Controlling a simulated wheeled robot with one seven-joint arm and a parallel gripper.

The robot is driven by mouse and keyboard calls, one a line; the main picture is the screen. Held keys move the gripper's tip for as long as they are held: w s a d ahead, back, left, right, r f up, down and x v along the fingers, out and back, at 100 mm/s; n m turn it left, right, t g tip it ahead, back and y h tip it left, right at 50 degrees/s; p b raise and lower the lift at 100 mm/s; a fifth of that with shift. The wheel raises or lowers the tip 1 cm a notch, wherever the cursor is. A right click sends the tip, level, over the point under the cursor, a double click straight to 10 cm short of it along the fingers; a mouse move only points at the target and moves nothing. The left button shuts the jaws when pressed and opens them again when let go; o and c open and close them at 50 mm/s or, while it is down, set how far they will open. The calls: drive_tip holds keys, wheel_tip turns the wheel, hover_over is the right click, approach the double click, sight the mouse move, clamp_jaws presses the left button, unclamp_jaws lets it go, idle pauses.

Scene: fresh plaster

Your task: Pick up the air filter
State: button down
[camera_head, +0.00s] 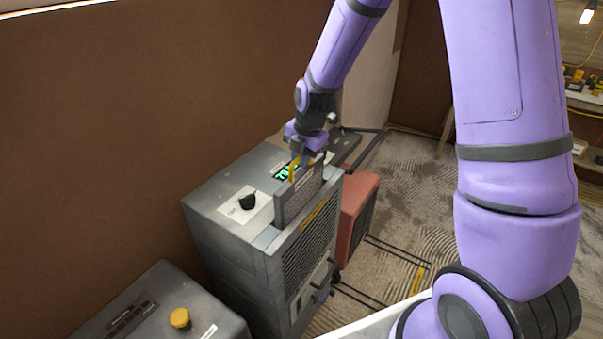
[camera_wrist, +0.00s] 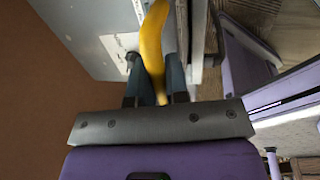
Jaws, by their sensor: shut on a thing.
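The air filter (camera_head: 298,194) is a flat grey panel with a yellow pull tab (camera_head: 293,171). It stands upright in the top of a grey machine (camera_head: 235,250), with its upper part above the casing and its lower part hidden. My gripper (camera_head: 306,158) is at the filter's top edge, reaching down from above. In the wrist view my two dark fingers (camera_wrist: 154,85) are closed around the yellow tab (camera_wrist: 152,45), which runs between them. The exact contact is partly hidden by the fingers.
The machine's top has a black knob (camera_head: 247,201) and a lit green display (camera_head: 286,172). A red unit (camera_head: 357,215) stands beside it on the right. Another grey box (camera_head: 150,312) with a yellow knob (camera_head: 180,318) is at front left. A brown wall (camera_head: 130,120) rises behind.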

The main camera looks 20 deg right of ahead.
wheel_tip(320, 180, up, 18)
drive_tip(key=shift+f, duration=0.2)
idle(0.4)
